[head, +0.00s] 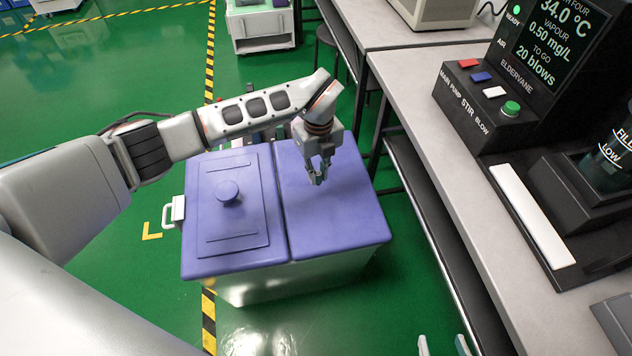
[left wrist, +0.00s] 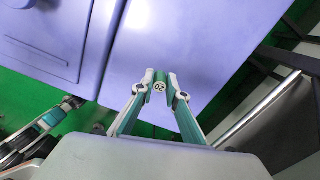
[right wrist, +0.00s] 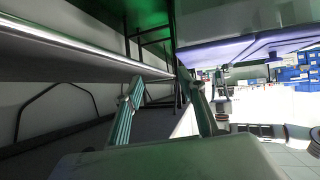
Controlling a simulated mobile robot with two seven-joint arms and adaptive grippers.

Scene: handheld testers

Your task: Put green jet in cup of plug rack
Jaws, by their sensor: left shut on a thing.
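My left gripper (head: 318,178) is over the right half of a purple-lidded chest, fingers pointing down. In the left wrist view its fingers (left wrist: 160,84) are shut on a small piece (left wrist: 160,88) with a pale round face that seems to read "20". The rest of the piece is hidden between the fingers, and I cannot be sure of its colour or that it is the green jet. My right gripper (head: 443,346) shows only its fingertips at the bottom edge of the head view. In the right wrist view its fingers (right wrist: 162,88) are apart and empty. I see no plug rack.
The chest (head: 330,215) has a knobbed lid (head: 229,192) on its left half. A grey bench (head: 440,130) runs along the right, with a black tester (head: 540,70) bearing coloured buttons. Open green floor (head: 80,60) lies to the left.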

